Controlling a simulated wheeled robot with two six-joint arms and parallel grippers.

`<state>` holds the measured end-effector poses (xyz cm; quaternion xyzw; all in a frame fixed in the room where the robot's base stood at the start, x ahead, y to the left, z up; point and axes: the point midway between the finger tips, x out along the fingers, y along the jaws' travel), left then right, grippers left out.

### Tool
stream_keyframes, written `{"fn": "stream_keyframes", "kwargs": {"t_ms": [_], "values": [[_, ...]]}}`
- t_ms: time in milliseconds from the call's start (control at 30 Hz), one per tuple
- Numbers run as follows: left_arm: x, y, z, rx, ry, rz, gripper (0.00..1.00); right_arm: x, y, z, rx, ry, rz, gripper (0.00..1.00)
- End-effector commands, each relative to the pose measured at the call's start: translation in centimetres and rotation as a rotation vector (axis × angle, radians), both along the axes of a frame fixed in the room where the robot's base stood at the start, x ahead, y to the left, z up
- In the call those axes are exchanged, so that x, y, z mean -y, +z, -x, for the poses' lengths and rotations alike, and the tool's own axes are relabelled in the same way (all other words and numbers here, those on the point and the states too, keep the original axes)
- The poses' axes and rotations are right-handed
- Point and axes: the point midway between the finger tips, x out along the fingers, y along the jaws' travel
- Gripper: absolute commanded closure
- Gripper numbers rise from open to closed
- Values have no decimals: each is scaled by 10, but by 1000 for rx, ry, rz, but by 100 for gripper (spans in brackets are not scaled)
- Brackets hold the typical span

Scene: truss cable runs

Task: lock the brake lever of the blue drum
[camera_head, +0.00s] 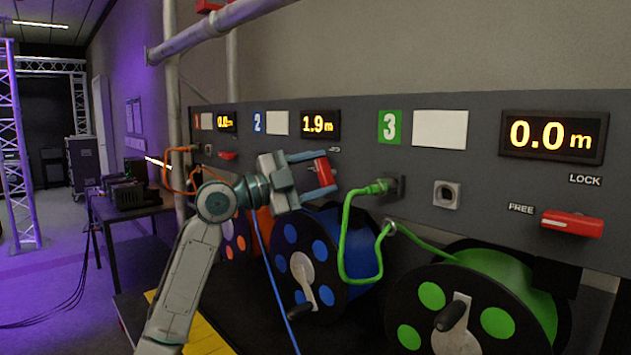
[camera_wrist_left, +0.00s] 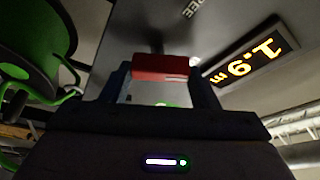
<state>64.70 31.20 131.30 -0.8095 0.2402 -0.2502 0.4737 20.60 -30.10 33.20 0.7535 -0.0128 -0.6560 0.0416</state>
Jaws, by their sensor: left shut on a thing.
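The blue drum (camera_head: 358,263) stands under panel section 2, with a crank on its face and a blue cable running down from it. Its display (camera_head: 319,124) reads 1.9 m, and shows turned over in the left wrist view (camera_wrist_left: 248,62). My left gripper (camera_head: 322,174) is in front of the panel above the blue drum, shut on the red brake lever (camera_head: 323,171). In the left wrist view the red lever (camera_wrist_left: 160,67) lies between the two fingers. The labels by this lever are mostly hidden, so its exact setting is hard to read. My right gripper is not in view.
The green drum (camera_head: 500,290) stands at the right, with its own red lever (camera_head: 572,223) and a 0.0 m display (camera_head: 552,136). A green cable (camera_head: 345,235) loops in front of the panel close to my left gripper. An orange drum (camera_head: 236,238) is behind my arm.

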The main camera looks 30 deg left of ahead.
Motion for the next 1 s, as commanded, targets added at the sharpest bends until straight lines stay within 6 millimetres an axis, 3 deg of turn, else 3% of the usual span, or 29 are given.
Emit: {"fn": "stream_keyframes", "kwargs": {"t_ms": [500, 1000], "values": [[0, 5, -1, 133, 6, -367, 68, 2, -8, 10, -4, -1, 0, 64], [0, 5, 0, 171, 9, -465, 68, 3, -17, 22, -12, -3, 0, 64]]}}
